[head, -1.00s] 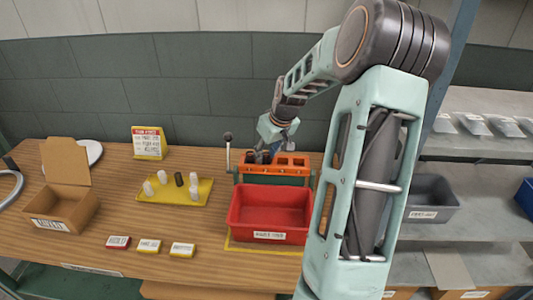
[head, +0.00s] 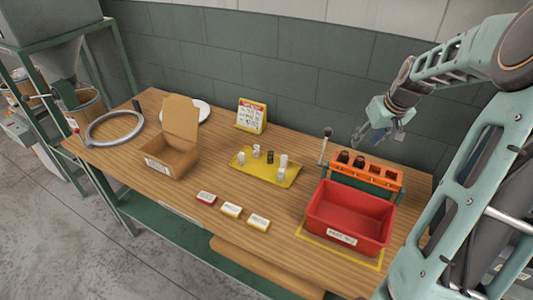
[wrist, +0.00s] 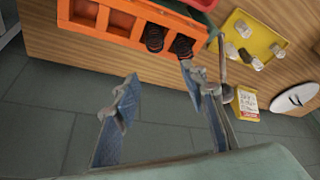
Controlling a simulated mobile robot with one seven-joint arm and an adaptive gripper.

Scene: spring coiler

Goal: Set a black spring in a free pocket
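An orange rack (head: 366,171) with a row of pockets stands behind the red bin. Its two left pockets hold black springs (head: 343,156) (head: 358,161); the two right pockets look empty. In the wrist view, the rack (wrist: 140,8) shows the two black springs (wrist: 154,38) (wrist: 182,46) side by side, with empty pockets to their left. Another black spring (head: 270,157) stands on the yellow tray (head: 249,169) among several white ones. My gripper (head: 376,138) is open and empty, raised above and behind the rack. Its spread fingers (wrist: 160,72) also show in the wrist view.
The red bin (head: 349,215) stands in front of the rack, and a lever with a dark knob (head: 326,133) rises at its left. An open cardboard box (head: 170,160), a sign (head: 251,116) and several small labelled blocks (head: 231,210) are on the table. The front left tabletop is clear.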

